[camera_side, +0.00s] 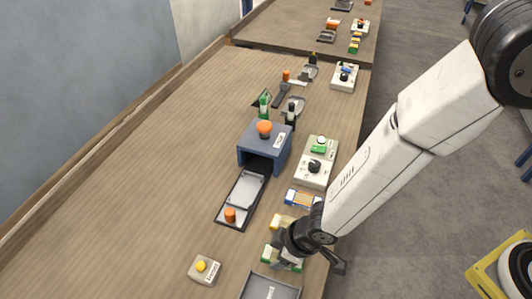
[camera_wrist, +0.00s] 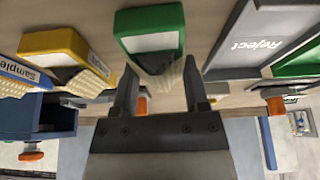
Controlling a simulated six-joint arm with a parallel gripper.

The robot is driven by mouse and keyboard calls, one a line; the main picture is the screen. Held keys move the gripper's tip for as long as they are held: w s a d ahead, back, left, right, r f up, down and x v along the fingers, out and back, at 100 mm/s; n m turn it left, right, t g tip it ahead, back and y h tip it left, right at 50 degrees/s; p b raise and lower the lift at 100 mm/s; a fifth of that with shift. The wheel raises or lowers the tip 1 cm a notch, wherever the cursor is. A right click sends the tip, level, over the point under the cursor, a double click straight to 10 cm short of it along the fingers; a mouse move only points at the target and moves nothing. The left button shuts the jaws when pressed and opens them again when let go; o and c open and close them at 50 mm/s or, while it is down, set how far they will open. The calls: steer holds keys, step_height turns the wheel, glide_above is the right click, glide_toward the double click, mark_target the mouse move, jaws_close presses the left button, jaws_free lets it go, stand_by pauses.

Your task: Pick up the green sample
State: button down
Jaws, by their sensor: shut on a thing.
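The green sample (camera_wrist: 150,30) is a green block with a white label and a pale bristly face. It sits at the top centre of the wrist view, and its pale part lies between the two fingers of my gripper (camera_wrist: 160,66). My gripper is shut on it. In the side view, the green sample (camera_side: 268,251) shows at the near right of the table, partly hidden by my gripper (camera_side: 288,262). I cannot tell whether it is touching the table.
A yellow sample (camera_side: 280,221) and a blue sample (camera_side: 302,197) lie just beyond. The Reject tray (camera_side: 268,288) is close on the near side. A blue laminator (camera_side: 258,133), a control box (camera_side: 318,165) and a yellow button box (camera_side: 204,268) stand around. The table's left is clear.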

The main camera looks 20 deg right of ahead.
steer(key=shift+r, duration=0.1)
steer(key=shift+r, duration=2.7)
steer(key=shift+r, duration=0.1)
steer(key=shift+r, duration=2.1)
steer(key=shift+w+a, duration=0.15)
steer(key=shift+w, duration=0.05)
